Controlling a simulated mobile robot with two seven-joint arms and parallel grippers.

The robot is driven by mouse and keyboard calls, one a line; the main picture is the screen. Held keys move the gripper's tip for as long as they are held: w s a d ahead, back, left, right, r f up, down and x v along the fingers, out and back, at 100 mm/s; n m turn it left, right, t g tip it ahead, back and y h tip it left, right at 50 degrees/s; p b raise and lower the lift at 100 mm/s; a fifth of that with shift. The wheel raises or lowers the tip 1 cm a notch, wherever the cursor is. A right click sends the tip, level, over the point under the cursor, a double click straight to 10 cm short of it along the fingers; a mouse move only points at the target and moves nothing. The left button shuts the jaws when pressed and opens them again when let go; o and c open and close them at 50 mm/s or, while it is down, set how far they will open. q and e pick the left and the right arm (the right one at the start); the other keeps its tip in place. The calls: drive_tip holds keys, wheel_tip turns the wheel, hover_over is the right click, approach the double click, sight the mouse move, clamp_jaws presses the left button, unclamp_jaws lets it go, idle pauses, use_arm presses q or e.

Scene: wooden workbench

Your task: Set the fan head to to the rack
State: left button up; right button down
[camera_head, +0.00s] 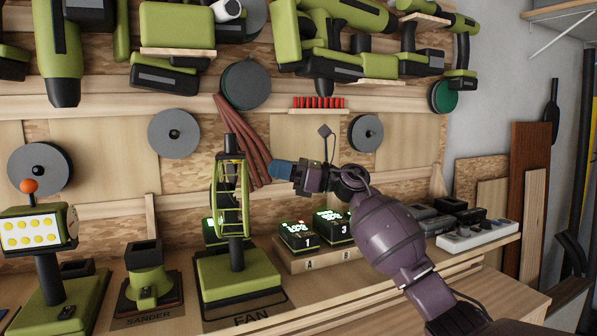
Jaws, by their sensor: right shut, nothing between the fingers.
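The fan (240,278) stands upright on its green base on the workbench, above a dark label reading FAN. Its caged head (231,195) is turned so that I see it nearly edge-on. My right gripper (276,168) is just right of the fan head, at about the height of its upper part, and is shut with nothing in it. I cannot tell from this view how far apart they are in depth. My left gripper is not in view. No rack is labelled in view; tools hang on the wooden wall behind.
Chargers marked 1 and 3 (299,236) sit on a wooden block right of the fan. Red cables hang behind my gripper.

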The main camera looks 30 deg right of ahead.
drive_tip(key=x, duration=0.6)
drive_tip(key=shift+w, duration=0.1)
drive_tip(key=shift+w+a+f+b, duration=0.15)
drive_tip(key=shift+w+a+b, duration=0.2)
drive_tip(key=shift+w+a, duration=0.5)
drive_tip(key=shift+a, duration=0.4)
